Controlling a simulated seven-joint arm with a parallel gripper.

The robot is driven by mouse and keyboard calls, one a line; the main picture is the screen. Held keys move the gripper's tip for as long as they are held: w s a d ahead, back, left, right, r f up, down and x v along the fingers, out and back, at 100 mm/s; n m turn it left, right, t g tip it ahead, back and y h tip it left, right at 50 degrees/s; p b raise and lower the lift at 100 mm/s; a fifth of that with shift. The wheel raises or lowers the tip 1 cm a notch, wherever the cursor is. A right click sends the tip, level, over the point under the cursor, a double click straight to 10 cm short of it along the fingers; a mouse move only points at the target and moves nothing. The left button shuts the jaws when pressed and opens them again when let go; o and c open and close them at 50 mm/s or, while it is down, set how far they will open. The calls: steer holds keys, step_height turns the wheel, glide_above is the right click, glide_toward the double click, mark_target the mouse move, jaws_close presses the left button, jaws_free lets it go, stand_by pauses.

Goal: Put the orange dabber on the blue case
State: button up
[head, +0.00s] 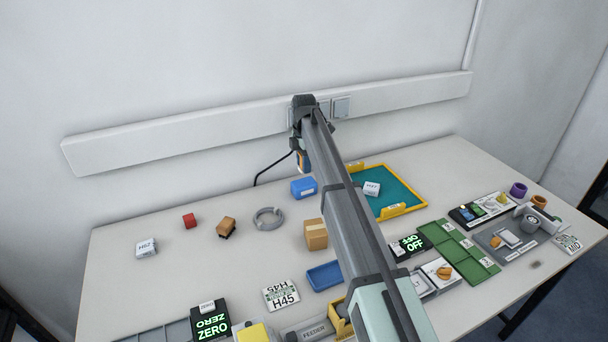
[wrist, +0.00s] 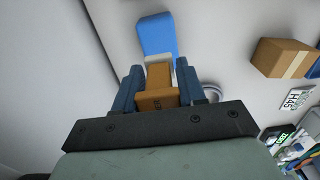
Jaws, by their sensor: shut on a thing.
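The orange dabber (wrist: 158,76) is held between the blue fingers of my gripper (wrist: 158,70) in the wrist view, with a pale part at its far end. In the head view my gripper (head: 303,163) hangs near the back wall, and the dabber is mostly hidden by it. The blue case (head: 304,190) lies on the table just below my gripper in the head view. In the wrist view the blue case (wrist: 156,34) shows beyond the dabber's far end. A gap seems to separate them, but its size is hard to tell.
A cardboard box (head: 316,235), a grey ring (head: 268,218) and a yellow-edged green tray (head: 406,208) stand around the case. A blue tray (head: 325,275) lies nearer the front. The table left of the case is mostly clear.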

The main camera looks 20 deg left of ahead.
mark_target(304, 182)
steer(key=shift+f, duration=2.3)
steer(key=shift+f, duration=0.1)
steer(key=o, duration=1)
step_height(304, 182, up, 12)
steer(key=shift+r, duration=0.15)
